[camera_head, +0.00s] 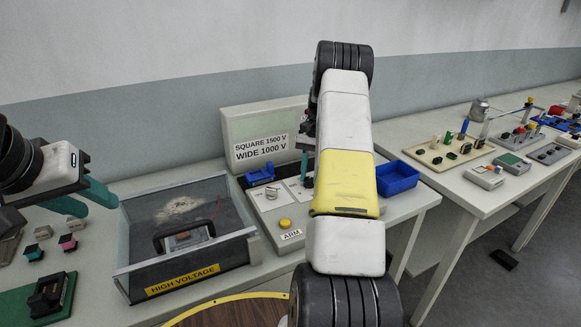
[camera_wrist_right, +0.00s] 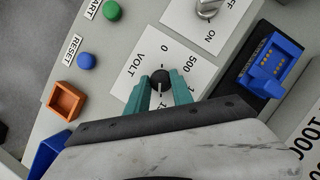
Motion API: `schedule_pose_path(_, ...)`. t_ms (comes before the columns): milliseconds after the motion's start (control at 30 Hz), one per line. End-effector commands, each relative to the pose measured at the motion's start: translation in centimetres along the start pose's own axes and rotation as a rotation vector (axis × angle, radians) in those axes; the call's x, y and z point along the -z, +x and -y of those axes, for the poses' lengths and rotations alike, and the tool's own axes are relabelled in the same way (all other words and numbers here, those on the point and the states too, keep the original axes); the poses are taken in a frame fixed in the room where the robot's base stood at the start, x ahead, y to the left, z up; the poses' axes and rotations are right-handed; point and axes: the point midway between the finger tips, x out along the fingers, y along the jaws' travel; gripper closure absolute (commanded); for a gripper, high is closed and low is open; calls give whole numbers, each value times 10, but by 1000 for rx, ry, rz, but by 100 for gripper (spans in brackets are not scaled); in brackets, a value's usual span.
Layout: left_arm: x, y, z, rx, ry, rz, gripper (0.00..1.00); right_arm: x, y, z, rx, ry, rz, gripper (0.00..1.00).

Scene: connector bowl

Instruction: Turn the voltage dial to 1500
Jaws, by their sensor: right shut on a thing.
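The black voltage dial (camera_wrist_right: 160,77) sits on a white VOLT label (camera_wrist_right: 146,62) in the right wrist view. Its white pointer line faces down the picture, toward my gripper. The 0 and 500 marks are readable; the other numbers are partly hidden by my fingers. My right gripper (camera_wrist_right: 160,92) has its teal fingers on both sides of the dial, shut on it. In the head view my right arm hides the dial, and only a bit of the right gripper (camera_head: 306,165) shows. My left gripper (camera_head: 82,202) is open and empty above the left table.
The sign (camera_head: 262,146) reads SQUARE 1500 V, WIDE 1000 V. Near the dial are a toggle switch (camera_wrist_right: 208,8), green button (camera_wrist_right: 112,10), blue button (camera_wrist_right: 86,61) and blue connector (camera_wrist_right: 270,70). A HIGH VOLTAGE box (camera_head: 135,240) and blue bin (camera_head: 397,177) flank the panel.

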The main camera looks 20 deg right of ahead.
Motion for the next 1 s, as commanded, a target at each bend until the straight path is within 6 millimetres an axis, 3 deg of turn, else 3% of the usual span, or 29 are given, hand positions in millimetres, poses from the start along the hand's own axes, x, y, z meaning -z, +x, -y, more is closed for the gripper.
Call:
schedule_pose_path(500, 0, 0, 0, 0, 0, 0, 64, 1, -1, 0, -6, -16, -5, 100)
schedule_pose_path(533, 0, 0, 0, 0, 0, 0, 64, 1, -1, 0, -6, -15, -4, 66)
schedule_pose_path(600, 0, 0, 0, 0, 0, 0, 64, 1, -1, 0, -6, -15, -4, 53)
schedule_pose_path(1000, 0, 0, 0, 0, 0, 0, 64, 1, -5, 0, -6, -15, -2, 51)
